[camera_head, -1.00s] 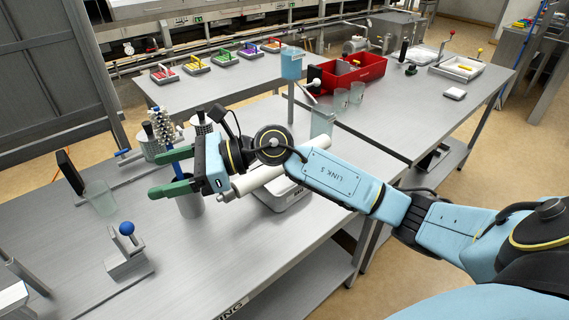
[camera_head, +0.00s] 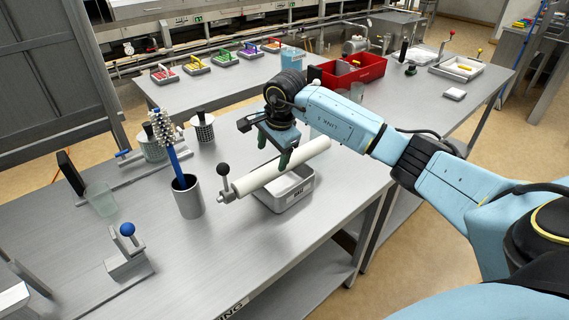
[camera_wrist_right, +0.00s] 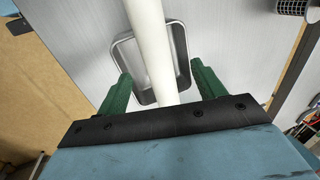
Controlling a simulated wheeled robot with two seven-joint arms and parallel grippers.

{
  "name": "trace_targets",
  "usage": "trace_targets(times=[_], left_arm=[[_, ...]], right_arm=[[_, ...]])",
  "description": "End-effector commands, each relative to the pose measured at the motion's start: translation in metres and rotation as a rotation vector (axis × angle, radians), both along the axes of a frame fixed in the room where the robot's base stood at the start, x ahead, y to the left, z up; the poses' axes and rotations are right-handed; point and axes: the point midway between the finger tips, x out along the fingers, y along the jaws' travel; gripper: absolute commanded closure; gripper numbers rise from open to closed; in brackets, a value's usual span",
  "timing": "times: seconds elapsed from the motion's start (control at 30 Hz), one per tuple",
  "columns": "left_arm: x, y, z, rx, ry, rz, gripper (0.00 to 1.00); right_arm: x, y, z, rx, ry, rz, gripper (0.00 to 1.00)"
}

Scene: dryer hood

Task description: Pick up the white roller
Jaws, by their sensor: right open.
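The white roller (camera_head: 280,167) is a long pale cylinder with a metal end and a black ball knob at its left end. It lies slantwise across the top of a grey metal tray (camera_head: 293,198). My right gripper (camera_head: 273,155) is open, pointing down over the middle of the roller. In the right wrist view the roller (camera_wrist_right: 152,45) runs between the two green fingers (camera_wrist_right: 160,82), with a gap on each side, and the tray (camera_wrist_right: 126,50) shows beneath it. My left gripper is not in view.
A grey cup (camera_head: 188,198) holding a blue-handled brush (camera_head: 166,135) stands left of the roller. A clamp with a blue knob (camera_head: 127,245) is at the front left. A red bin (camera_head: 355,72) stands on the back bench. The table's front middle is clear.

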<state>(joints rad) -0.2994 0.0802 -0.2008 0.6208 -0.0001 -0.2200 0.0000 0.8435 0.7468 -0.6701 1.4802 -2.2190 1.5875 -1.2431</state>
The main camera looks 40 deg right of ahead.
Motion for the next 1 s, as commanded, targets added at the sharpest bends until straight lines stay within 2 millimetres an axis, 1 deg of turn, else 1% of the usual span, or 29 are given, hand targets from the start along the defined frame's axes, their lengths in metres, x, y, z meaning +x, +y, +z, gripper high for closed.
trace_targets(times=[0.03, 0.27, 0.43, 0.53, 0.63, 0.87, 1.0], left_arm=[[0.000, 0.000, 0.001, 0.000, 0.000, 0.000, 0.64], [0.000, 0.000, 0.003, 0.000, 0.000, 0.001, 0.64], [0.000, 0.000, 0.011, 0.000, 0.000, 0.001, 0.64], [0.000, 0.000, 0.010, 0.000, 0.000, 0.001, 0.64], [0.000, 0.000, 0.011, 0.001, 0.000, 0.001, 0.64], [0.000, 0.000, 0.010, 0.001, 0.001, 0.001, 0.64], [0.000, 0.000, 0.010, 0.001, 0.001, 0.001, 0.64]], right_arm=[[0.001, 0.001, -0.007, 0.002, 0.002, -0.001, 0.31], [0.004, 0.002, -0.023, 0.002, 0.002, 0.001, 0.31], [0.006, 0.003, -0.049, 0.005, 0.004, -0.001, 0.31], [0.010, 0.004, -0.061, 0.004, 0.001, 0.000, 0.31], [0.012, 0.003, -0.068, 0.001, 0.000, -0.002, 0.31], [0.012, 0.002, -0.068, 0.001, -0.002, 0.000, 0.31], [0.012, 0.002, -0.068, 0.001, -0.001, 0.000, 0.50]])
